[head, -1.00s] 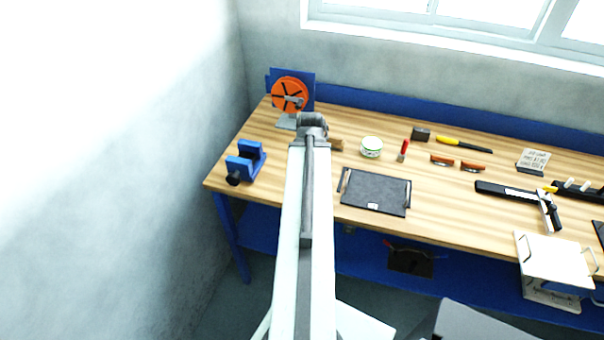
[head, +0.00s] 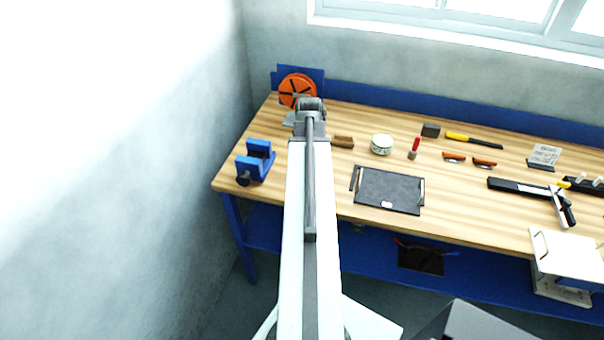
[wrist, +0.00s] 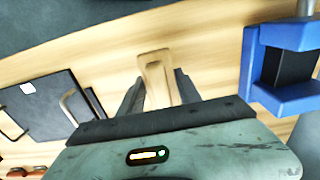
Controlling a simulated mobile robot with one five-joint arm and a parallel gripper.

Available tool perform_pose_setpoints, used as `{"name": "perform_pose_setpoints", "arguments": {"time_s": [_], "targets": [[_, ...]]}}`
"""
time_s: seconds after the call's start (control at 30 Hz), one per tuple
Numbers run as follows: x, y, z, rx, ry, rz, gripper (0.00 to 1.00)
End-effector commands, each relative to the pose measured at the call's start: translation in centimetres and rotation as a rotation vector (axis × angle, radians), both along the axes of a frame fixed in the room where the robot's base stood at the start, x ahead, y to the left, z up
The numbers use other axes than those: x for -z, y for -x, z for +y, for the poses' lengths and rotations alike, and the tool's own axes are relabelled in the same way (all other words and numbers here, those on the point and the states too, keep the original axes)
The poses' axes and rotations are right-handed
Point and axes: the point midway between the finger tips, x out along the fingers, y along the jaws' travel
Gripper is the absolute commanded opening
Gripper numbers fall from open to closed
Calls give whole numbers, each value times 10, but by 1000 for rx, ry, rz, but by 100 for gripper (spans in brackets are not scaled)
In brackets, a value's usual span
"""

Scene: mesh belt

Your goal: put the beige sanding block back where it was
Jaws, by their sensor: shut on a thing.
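In the wrist view the beige sanding block (wrist: 157,82) is between the two dark fingers of my gripper (wrist: 159,88). My gripper is shut on it. The block points away from the palm, with bare wooden bench top around it in the picture. I cannot tell whether it touches the bench. In the head view my own arm hides the gripper's fingers and the block.
The workbench (head: 330,190) carries a blue vise (head: 255,162), an orange disc (head: 297,88), a brown brush-like block (head: 343,141), a round tin (head: 381,144) and a dark clipboard-like tray (head: 389,190). Other tools lie to the right. Bare wood shows between vise and tray.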

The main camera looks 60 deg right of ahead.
Motion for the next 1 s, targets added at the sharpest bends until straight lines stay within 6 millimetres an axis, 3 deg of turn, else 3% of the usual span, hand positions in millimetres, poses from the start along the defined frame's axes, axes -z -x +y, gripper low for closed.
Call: {"name": "perform_pose_setpoints", "arguments": {"time_s": [0.1, 0.17, 0.57, 0.6, 0.67, 1.0], "targets": [[31, 1, -3, 3, 0, 0, 3], [39, -1, -2, -1, 0, 0, 3], [40, -9, 3, -17, 0, 0, 3], [39, -8, 3, -17, 0, 0, 46], [39, -8, 3, -17, 0, 0, 62], [39, -8, 2, -15, 0, 0, 62]]}}
